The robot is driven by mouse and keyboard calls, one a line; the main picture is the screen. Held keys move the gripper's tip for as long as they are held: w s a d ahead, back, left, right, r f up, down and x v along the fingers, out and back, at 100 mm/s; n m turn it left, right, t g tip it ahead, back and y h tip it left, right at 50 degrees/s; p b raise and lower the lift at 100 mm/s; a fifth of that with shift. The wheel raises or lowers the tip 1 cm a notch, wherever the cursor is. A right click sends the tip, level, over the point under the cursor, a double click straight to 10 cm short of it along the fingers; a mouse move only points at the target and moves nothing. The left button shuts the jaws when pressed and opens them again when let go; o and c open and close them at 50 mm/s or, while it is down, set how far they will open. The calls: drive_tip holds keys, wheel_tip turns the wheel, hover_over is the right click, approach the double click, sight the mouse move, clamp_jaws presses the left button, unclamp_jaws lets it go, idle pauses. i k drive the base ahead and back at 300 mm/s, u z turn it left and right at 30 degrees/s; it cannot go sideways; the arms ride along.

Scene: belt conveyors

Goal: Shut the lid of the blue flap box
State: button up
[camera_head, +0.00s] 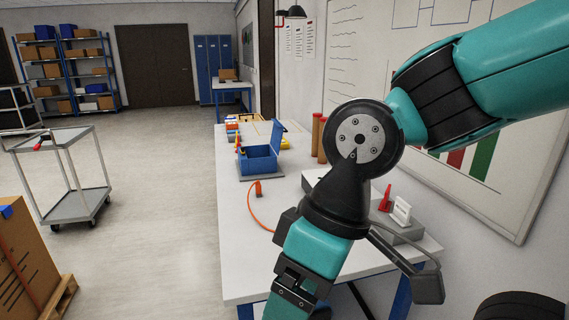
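The blue flap box (259,165) stands on the white table, left of my arm in the head view. Its lid (277,136) is open and stands up steeply at the box's right side. The top of the box is uncovered, but I cannot make out what is inside. My arm crosses the right half of the view and runs down past the bottom edge, in front of the table and well nearer than the box. My gripper's fingertips are not in view.
The white table (241,235) carries an orange plug with a cord (258,188) nearer than the box. Brown tubes (317,134) stand right of the box. A grey cart (76,205) stands left across clear floor.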

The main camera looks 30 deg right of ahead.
sight(279, 129)
drive_tip(key=z, duration=0.4)
drive_tip(key=i, duration=1)
drive_tip(key=k, duration=0.5)
drive_tip(key=u, duration=1.9)
drive_tip(key=i, duration=3.6)
drive_tip(key=z, duration=2.6)
